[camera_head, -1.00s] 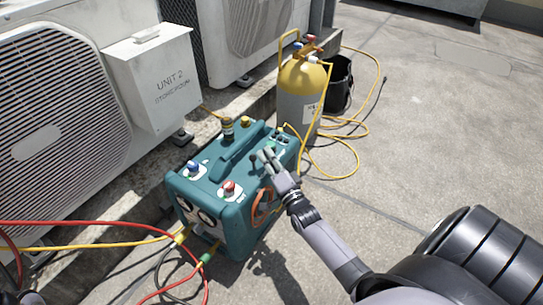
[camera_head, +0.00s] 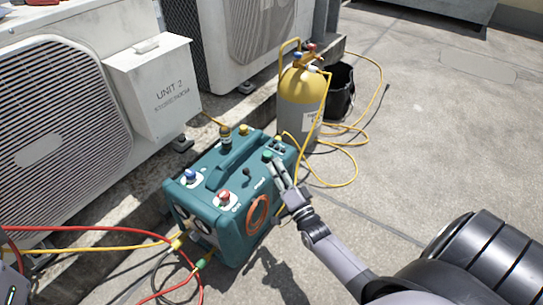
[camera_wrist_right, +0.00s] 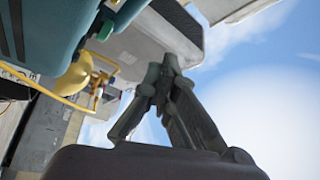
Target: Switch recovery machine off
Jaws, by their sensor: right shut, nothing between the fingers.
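The teal recovery machine (camera_head: 212,172) stands on the roof floor in the head view. Its top carries a blue knob (camera_head: 190,176), a red knob (camera_head: 224,196) and a small black lever (camera_head: 246,173). A small green part (camera_head: 268,155) shows near its far right top edge. My right gripper (camera_head: 273,165) is shut and empty at that edge, beside the green part; I cannot tell whether they touch. In the right wrist view its closed fingers (camera_wrist_right: 164,75) point up, with the machine's teal corner (camera_wrist_right: 50,35) at upper left.
A yellow-topped grey cylinder (camera_head: 299,100) and a black bucket (camera_head: 340,92) stand behind the machine, with yellow hose looped on the floor. Condenser units (camera_head: 60,120) line the left. Red and yellow hoses (camera_head: 90,235) cross at lower left. Floor at right is open.

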